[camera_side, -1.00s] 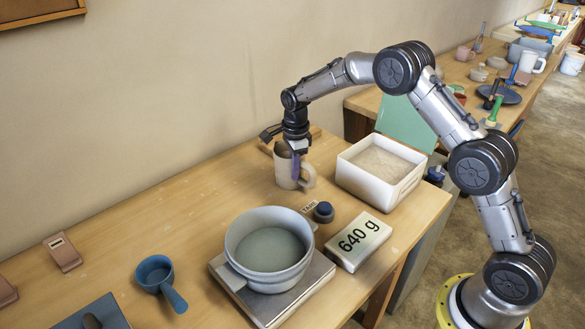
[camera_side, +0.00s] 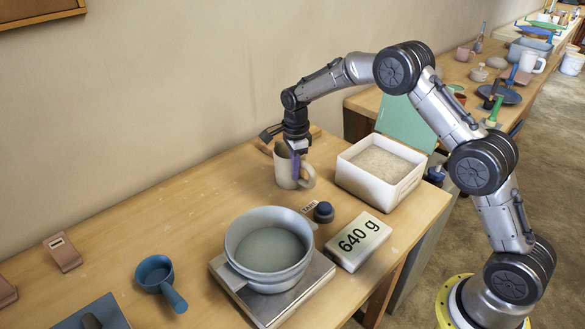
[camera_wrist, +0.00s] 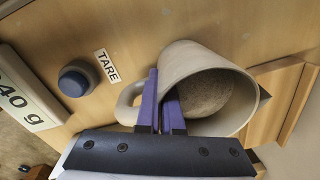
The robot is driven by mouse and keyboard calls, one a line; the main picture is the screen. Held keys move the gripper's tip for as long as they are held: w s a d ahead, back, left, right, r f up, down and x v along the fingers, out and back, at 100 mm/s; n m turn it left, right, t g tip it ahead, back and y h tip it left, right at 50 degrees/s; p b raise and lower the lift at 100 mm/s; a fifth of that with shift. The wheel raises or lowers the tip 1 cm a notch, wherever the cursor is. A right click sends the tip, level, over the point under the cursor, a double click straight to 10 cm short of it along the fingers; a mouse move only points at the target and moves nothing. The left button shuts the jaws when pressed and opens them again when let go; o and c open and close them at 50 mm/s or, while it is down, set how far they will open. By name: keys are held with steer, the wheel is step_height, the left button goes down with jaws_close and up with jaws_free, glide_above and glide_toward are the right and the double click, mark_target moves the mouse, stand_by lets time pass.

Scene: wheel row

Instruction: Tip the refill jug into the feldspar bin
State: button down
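The refill jug (camera_side: 285,168) is a beige mug-shaped vessel standing upright on the bench near the wall. In the wrist view the jug (camera_wrist: 196,62) has speckled pale grey material inside, and its handle faces left. My gripper (camera_side: 296,165) points down at the jug's handle side. In the wrist view its purple fingers (camera_wrist: 161,103) are close together with the jug's wall between them, one finger inside the rim. The white square bin (camera_side: 368,188) stands to the right of the jug, filled with pale granular material. I read no label on it.
A grey bowl (camera_side: 252,266) sits on a scale (camera_side: 310,284) in front. A 640 g display (camera_side: 350,252) and a blue TARE knob (camera_side: 324,211) stand between scale and bin. A blue scoop (camera_side: 155,274) lies left. A green panel (camera_side: 406,122) stands behind the bin.

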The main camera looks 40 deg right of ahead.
steer(key=shift+w+r, duration=0.1)
steer(key=shift+r, duration=0.15)
steer(key=shift+r, duration=1.45)
stand_by(0.6)
steer(key=shift+r, duration=3)
